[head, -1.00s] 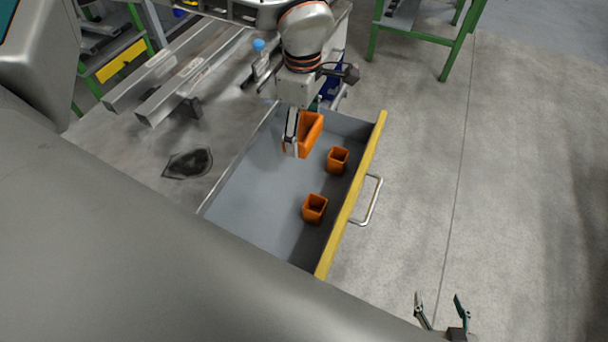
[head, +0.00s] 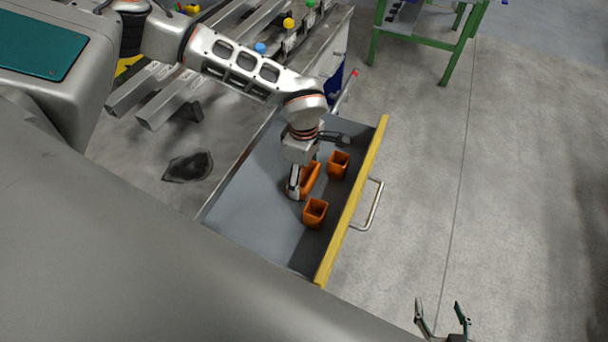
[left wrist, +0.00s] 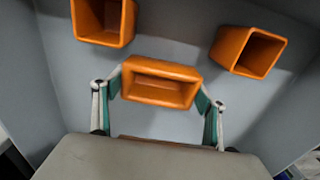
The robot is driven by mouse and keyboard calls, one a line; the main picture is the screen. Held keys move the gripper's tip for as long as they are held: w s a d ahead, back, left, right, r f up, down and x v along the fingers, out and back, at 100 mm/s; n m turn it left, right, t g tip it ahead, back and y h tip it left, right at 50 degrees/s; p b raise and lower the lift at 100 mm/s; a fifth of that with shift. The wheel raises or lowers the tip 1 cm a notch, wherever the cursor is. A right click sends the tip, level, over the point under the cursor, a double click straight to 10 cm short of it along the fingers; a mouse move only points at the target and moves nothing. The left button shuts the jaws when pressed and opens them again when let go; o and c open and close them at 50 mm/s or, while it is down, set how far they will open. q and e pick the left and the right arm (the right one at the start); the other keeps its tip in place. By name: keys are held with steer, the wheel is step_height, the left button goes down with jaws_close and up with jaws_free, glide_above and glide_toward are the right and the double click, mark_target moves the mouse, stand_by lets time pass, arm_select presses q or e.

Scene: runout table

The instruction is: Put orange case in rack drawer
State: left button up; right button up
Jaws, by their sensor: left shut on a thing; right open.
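The open rack drawer (head: 255,205) is grey inside with a yellow front edge and a metal handle. The orange case (head: 310,178) is an open-topped box held inside the drawer's outline. My left gripper (head: 295,190) is shut on it. In the left wrist view the orange case (left wrist: 160,84) sits between the two teal-padded fingers (left wrist: 160,100). Whether it touches the drawer floor I cannot tell. My right gripper (head: 441,318) is open and empty over the floor at the lower right.
Two other orange cases stand in the drawer near its front, one farther (head: 338,164) and one nearer (head: 315,212). In the left wrist view they show at upper left (left wrist: 103,20) and upper right (left wrist: 248,52). The drawer's left part is clear. A green-framed table (head: 425,30) stands behind.

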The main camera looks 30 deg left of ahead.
mark_target(304, 182)
arm_select(q)
steer(key=shift+f, duration=0.2)
steer(key=o, duration=1.2)
steer(key=shift+f, duration=0.1)
steer(key=shift+c, duration=0.2)
step_height(304, 182, up, 12)
steer(key=shift+r, duration=0.2)
